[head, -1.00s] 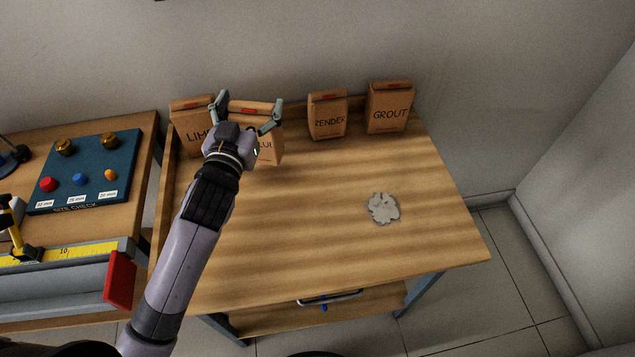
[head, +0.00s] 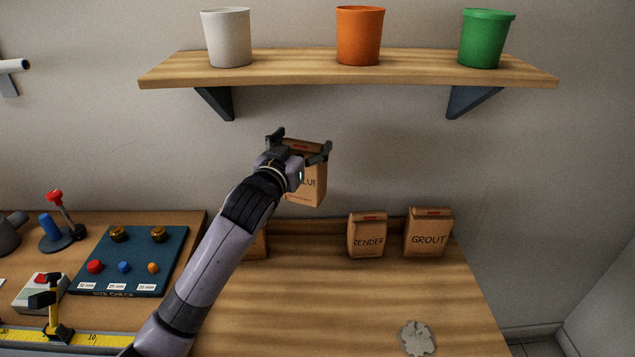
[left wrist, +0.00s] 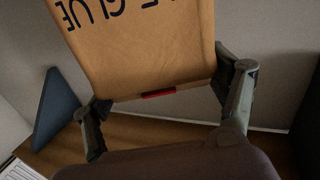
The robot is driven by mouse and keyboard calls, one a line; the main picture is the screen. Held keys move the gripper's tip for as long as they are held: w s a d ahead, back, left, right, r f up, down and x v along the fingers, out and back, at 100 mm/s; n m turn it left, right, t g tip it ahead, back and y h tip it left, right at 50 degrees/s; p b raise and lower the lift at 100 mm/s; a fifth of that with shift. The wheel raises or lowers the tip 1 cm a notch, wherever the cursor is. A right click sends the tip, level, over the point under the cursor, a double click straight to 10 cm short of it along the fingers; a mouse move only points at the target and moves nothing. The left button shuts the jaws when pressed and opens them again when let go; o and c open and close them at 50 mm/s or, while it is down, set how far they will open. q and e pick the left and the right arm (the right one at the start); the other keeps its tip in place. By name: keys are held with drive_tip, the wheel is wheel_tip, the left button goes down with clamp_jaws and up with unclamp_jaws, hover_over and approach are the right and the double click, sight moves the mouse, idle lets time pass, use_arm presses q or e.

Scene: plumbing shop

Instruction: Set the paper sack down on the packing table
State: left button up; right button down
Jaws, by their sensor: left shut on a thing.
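A brown paper sack whose lettering ends in "LUE" (head: 311,187) hangs in my left gripper (head: 302,145). The fingers are shut on its sides near the top, and it is held up off the table in front of the wall. In the left wrist view the sack (left wrist: 145,50) fills the upper middle, with "GLUE" upside down and a red mark at its folded top, between the two fingers. The wooden table (head: 330,310) lies below; I cannot tell whether it is the packing table. My right gripper is not in view.
Sacks marked RENDER (head: 367,236) and GROUT (head: 428,233) stand at the table's back; another sack (head: 258,246) is mostly behind my arm. A grey patch (head: 417,338) lies in front. Above is a shelf (head: 300,72) with three buckets. A bench with a size-check board (head: 135,262) is left.

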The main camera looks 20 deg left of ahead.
use_arm(q)
wheel_tip(320, 180, down, 14)
drive_tip(key=shift+r, duration=0.25)
drive_tip(key=shift+f+b, duration=0.35)
drive_tip(key=shift+f, duration=2.35)
drive_tip(key=o, duration=1.5)
drive_tip(key=shift+s+f, duration=0.1)
drive_tip(key=shift+f, duration=0.25)
drive_tip(key=o, duration=0.4)
drive_tip(key=shift+o, duration=0.2)
drive_tip(key=shift+r, duration=0.1)
approach(299, 202)
wheel_tip(299, 202, down, 6)
drive_tip(key=shift+w+r+b, duration=0.15)
drive_tip(key=shift+w+b, duration=0.25)
